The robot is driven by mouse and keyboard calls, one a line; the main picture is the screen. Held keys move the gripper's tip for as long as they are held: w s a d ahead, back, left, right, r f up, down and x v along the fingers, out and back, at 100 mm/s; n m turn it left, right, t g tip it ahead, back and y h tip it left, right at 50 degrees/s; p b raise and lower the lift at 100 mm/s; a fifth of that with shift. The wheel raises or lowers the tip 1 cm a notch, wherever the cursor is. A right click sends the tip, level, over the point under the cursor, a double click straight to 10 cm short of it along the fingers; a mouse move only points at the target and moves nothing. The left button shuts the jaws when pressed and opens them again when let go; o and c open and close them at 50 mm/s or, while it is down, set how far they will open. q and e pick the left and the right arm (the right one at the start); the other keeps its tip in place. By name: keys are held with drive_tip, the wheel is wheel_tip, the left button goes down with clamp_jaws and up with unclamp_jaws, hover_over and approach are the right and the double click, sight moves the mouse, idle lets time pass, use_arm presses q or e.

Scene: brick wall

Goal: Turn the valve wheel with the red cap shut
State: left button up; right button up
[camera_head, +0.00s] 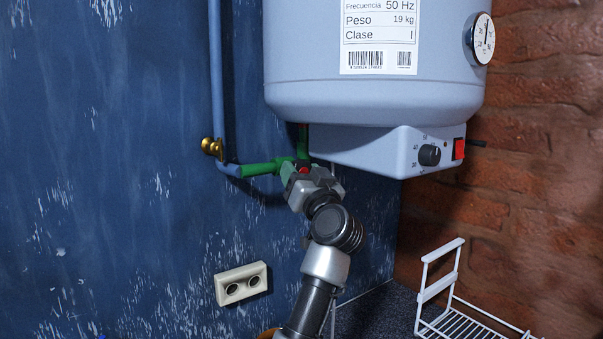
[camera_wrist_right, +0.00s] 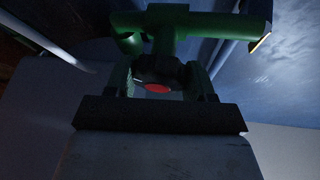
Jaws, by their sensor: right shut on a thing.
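The valve's red cap (camera_head: 304,170) shows between the fingers of my right gripper (camera_head: 298,175), under the white water heater in the head view. In the right wrist view the red cap (camera_wrist_right: 158,88) sits in the middle of the dark wheel (camera_wrist_right: 160,72). My right gripper (camera_wrist_right: 160,88) has one finger on each side of the wheel and is shut on it. Most of the wheel's rim is hidden by the fingers. The wheel sits at the green pipe (camera_head: 262,168), which also shows in the right wrist view (camera_wrist_right: 215,22). My left gripper is not in view.
The water heater (camera_head: 375,100) hangs just above my right gripper, with a control box (camera_head: 385,150) underneath. A brass valve (camera_head: 212,147) is on the blue pipe (camera_head: 217,70) to the left. A wall socket (camera_head: 242,284) and a white wire rack (camera_head: 455,318) are lower down.

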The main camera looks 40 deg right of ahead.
drive_tip(key=m+p, duration=0.1)
drive_tip(key=m+g+h+p, duration=0.1)
drive_tip(key=m, duration=0.1)
drive_tip(key=m+p, duration=0.1)
drive_tip(key=shift+r+m+g+h, duration=0.25)
drive_tip(key=shift+m+g+h, duration=0.05)
drive_tip(key=shift+h, duration=0.1)
drive_tip(key=m+g+p, duration=0.1)
drive_tip(key=m+p, duration=0.1)
drive_tip(key=m, duration=0.1)
drive_tip(key=shift+h+p, duration=0.35)
drive_tip(key=shift+h, duration=0.05)
drive_tip(key=shift+f+m+g+p, duration=0.15)
drive_tip(key=shift+m+g+p, duration=0.25)
drive_tip(key=shift+m, duration=0.2)
drive_tip(key=o, duration=0.9)
drive_tip(key=shift+s, duration=0.1)
drive_tip(key=shift+f, duration=0.15)
